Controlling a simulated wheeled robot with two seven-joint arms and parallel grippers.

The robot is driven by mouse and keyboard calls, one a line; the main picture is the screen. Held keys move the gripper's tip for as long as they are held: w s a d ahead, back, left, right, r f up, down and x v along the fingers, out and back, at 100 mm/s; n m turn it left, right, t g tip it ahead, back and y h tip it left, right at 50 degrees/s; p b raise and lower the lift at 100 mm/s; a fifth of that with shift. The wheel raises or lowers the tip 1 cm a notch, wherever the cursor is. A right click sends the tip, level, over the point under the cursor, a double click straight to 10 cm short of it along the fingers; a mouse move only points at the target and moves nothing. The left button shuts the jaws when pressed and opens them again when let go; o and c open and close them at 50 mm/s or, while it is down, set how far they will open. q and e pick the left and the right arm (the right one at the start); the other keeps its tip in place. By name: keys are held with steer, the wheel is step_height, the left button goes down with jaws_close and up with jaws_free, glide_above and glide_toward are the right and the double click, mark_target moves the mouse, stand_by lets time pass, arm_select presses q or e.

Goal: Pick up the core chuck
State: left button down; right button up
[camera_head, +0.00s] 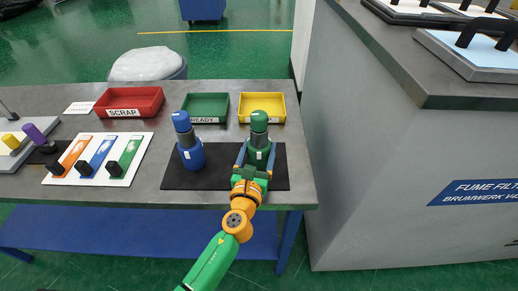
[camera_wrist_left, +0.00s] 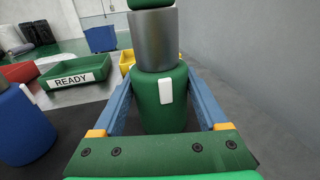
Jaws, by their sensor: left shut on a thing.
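A green core chuck (camera_head: 259,119) with a grey metal band stands upright at the right part of a black mat (camera_head: 220,181). My left gripper (camera_head: 257,158) is shut on its green base, one blue finger on each side. In the left wrist view the green core chuck (camera_wrist_left: 150,112) fills the space between the fingers, with a white label facing me. I cannot tell whether it touches the mat. A similar blue core chuck (camera_head: 190,155) stands on the mat to the left; its base (camera_wrist_left: 22,128) shows in the left wrist view. My right gripper is out of view.
Red SCRAP (camera_head: 128,113), green READY (camera_head: 205,121) and yellow (camera_head: 262,117) trays line the table's back. A white board (camera_head: 118,180) with colored strips and black knobs lies left of the mat. A large grey cabinet (camera_head: 400,180) stands close on the right.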

mark_target(261, 129)
arm_select(q)
steer(key=shift+w, duration=0.1)
steer(key=shift+r, duration=0.2)
step_height(261, 129, up, 4)
steer(key=p, duration=0.4)
steer(key=s+r+p, duration=0.1)
steer(key=r, duration=0.1)
steer(key=s+r+p, duration=0.2)
steer(key=shift+s+r+p, duration=0.15)
steer(key=shift+s+p, duration=0.15)
steer(key=shift+s+r+p, duration=0.45)
steer(key=shift+s+r, duration=0.35)
steer(key=shift+s, duration=0.2)
steer(key=s+r, duration=0.2)
steer(key=s, duration=0.6)
steer(key=shift+s+r, duration=0.2)
steer(key=shift+r, duration=0.15)
